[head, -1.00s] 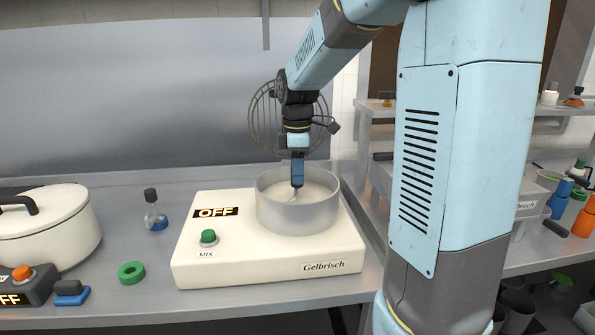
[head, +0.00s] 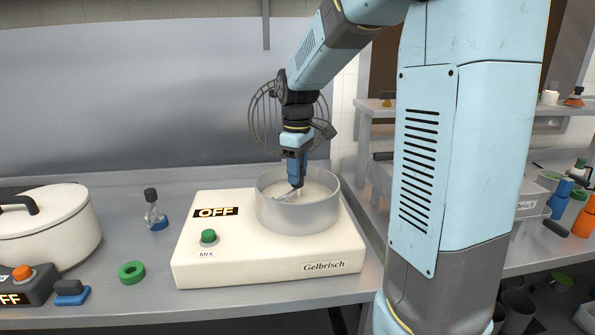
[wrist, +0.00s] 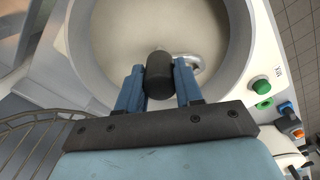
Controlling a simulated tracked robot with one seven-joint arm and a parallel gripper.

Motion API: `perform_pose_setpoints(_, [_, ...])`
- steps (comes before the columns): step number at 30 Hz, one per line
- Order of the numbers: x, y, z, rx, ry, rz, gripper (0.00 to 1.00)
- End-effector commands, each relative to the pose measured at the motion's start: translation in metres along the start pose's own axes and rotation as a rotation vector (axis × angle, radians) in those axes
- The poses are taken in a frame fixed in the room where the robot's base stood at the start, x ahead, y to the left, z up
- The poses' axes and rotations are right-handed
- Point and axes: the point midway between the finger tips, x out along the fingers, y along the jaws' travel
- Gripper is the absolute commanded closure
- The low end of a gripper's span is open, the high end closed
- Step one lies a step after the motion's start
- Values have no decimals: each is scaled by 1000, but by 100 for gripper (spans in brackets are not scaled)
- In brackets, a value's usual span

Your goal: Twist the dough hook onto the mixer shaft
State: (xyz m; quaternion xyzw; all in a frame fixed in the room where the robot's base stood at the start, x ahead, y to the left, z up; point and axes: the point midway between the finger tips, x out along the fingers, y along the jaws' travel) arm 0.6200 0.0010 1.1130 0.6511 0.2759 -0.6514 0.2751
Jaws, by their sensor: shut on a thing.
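The mixer is a cream box (head: 255,265) with a grey round bowl (head: 300,217) on its right part. Its display reads OFF, above a green MIX button (head: 208,236). My gripper (head: 296,182) points down into the bowl. In the wrist view my gripper (wrist: 160,88) is shut on the black grip of the dough hook (wrist: 159,72). The hook's curved metal (wrist: 192,62) sticks out to the right there, and shows as a thin grey piece (head: 285,195) in the head view. The mixer shaft cannot be made out; whether the hook touches it cannot be told.
A black-topped tool with a blue part (head: 155,212) stands behind the mixer's left side. A green ring (head: 131,272), a white lidded pot (head: 45,225) and a blue-based switch (head: 70,293) are on the left. A wire basket (head: 265,120) hangs behind my wrist.

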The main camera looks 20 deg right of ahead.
Motion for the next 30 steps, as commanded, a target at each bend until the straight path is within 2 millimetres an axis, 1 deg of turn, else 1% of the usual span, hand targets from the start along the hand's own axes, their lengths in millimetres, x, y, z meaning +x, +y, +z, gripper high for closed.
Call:
perform_pose_setpoints(1, [-2,1,-1,9,4,4,100])
perform_pose_setpoints(11, [-2,1,-1,36,5,5,100])
perform_pose_setpoints(18, [-2,1,-1,234,5,4,100])
perform_pose_setpoints(21, [-2,1,-1,282,6,4,100])
perform_pose_setpoints(30, [-2,1,-1,294,6,5,100])
